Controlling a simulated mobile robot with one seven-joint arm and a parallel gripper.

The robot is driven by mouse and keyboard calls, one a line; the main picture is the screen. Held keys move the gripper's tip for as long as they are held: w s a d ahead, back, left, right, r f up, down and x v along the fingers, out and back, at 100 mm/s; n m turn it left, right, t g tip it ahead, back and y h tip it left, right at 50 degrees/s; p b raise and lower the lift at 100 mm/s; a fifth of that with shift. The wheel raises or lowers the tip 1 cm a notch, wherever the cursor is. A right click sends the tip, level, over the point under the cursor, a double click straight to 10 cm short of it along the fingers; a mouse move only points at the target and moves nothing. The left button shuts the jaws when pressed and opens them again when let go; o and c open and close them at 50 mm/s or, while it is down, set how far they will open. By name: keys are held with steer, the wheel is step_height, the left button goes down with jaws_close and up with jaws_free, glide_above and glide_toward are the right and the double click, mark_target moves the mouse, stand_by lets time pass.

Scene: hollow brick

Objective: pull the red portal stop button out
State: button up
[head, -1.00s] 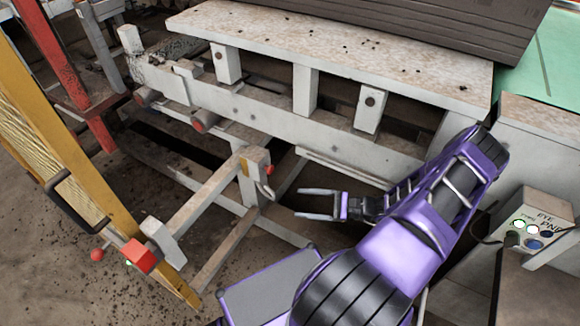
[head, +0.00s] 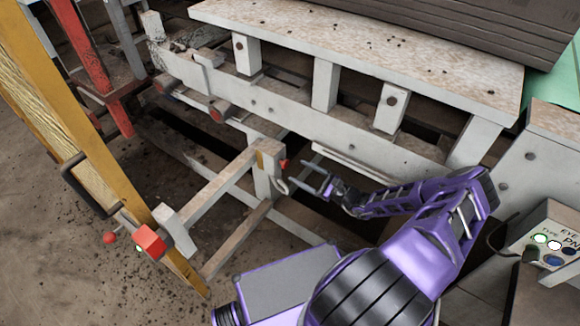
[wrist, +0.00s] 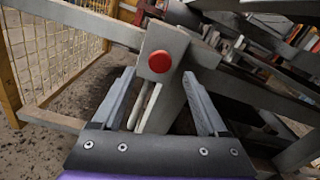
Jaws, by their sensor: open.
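A round red button (head: 284,163) sits on the face of a pale post (head: 265,180) at the end of the wooden rail. In the wrist view, the red button (wrist: 160,61) stands out between and beyond my fingertips, on a grey-white block. My gripper (head: 304,174) is open and empty, just right of the button and pointing towards it. In the wrist view, my gripper (wrist: 158,74) has one finger on each side below the button; I see no contact. A pale curved hook hangs under the button between the fingers.
A long whitish bench frame (head: 290,115) runs behind the post. A control panel (head: 548,245) with lit buttons stands at right.

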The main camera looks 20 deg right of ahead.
mark_target(287, 165)
steer(key=x, duration=0.5)
jaws_close()
stand_by(0.3)
stand_by(1.0)
